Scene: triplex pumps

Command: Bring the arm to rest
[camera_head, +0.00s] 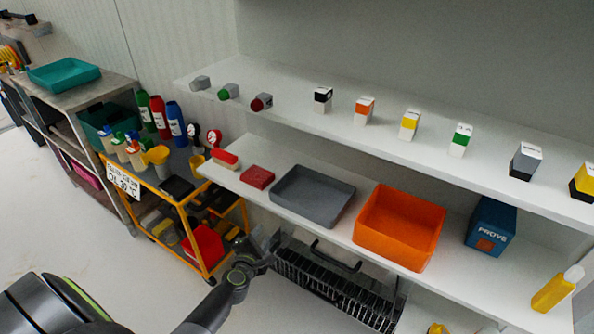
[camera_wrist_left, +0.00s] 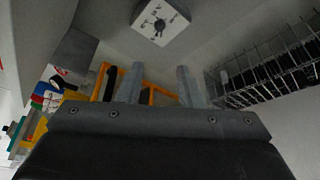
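My left gripper (camera_head: 272,240) is in front of the lower shelf, below the grey tray, at the end of my dark arm that comes in from the lower left. In the left wrist view its two grey fingers (camera_wrist_left: 159,82) stand apart with nothing between them, so it is open and empty. It appears clear of the shelf. My right gripper is in neither view.
A black wire rack (camera_head: 335,285) hangs close to the right of the gripper. The shelf holds a grey tray (camera_head: 312,197), an orange bin (camera_head: 398,228) and a blue box (camera_head: 491,226). A yellow cart (camera_head: 207,262) stands left. The floor (camera_head: 75,235) is open.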

